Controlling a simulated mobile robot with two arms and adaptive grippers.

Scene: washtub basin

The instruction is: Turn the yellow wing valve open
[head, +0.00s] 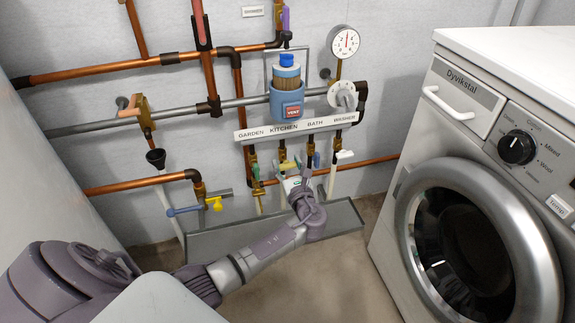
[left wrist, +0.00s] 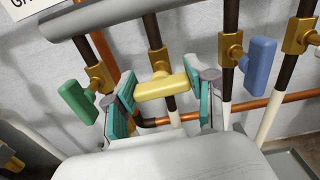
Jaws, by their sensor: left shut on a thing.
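The yellow wing valve (left wrist: 163,86) is on a brass fitting on a dark vertical pipe. In the left wrist view its handle lies crosswise to that pipe, slightly tilted. In the head view a little yellow of it (head: 287,166) shows below the KITCHEN label. My left gripper (left wrist: 160,84) has its teal pads at the two ends of the yellow handle and is shut on it. In the head view the same gripper (head: 291,182) reaches up from below, hiding part of the valve. My right gripper is in neither view.
A green handle (left wrist: 76,101) stands close on the left and a blue handle (left wrist: 261,65) close on the right. A grey tray (head: 345,216) lies below, and a washing machine (head: 468,188) stands at the right.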

